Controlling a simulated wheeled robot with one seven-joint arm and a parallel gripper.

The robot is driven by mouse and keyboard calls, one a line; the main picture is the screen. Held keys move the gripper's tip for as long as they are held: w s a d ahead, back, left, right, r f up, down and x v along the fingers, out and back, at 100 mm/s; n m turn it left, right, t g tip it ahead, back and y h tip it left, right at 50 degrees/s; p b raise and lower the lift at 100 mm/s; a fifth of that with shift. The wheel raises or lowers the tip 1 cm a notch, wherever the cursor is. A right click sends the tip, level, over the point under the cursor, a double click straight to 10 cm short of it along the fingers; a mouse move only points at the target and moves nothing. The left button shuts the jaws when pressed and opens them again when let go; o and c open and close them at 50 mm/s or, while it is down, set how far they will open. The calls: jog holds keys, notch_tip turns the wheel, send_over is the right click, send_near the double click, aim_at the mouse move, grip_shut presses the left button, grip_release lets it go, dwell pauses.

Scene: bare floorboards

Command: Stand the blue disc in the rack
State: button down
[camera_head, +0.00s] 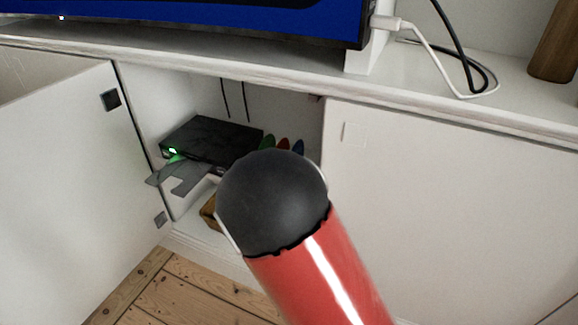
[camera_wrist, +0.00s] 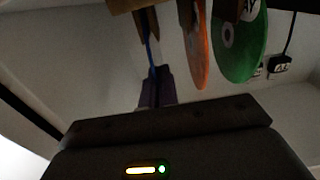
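The blue disc (camera_wrist: 149,46) shows edge-on in the wrist view, which looks upside down. Its lower part lies between two wooden pegs of the rack (camera_wrist: 120,5). My gripper (camera_wrist: 156,77) is at the disc's opposite rim, its dark narrow fingers close on either side; they look shut on it, though the view is dim. An orange-red disc (camera_wrist: 196,50) and a green disc (camera_wrist: 244,45) stand in the rack beside it. In the head view the blue disc (camera_head: 298,147) shows at the right of the row; my black arm joint hides my gripper and most of the rack (camera_head: 208,211).
The rack is inside a white cabinet, its door (camera_head: 55,185) open at left. A black box (camera_head: 212,138) with a green light sits left of the discs. Grey flat pieces (camera_head: 190,183) show before it. A closed panel (camera_head: 450,210) bounds the right. Cables (camera_wrist: 287,38) hang near the green disc.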

jog(key=c, duration=2.1)
grip_release()
jog(key=o, duration=0.5)
jog(key=v, duration=0.7)
jog(key=shift+s+a, duration=0.15)
jog(key=shift+s, duration=0.2)
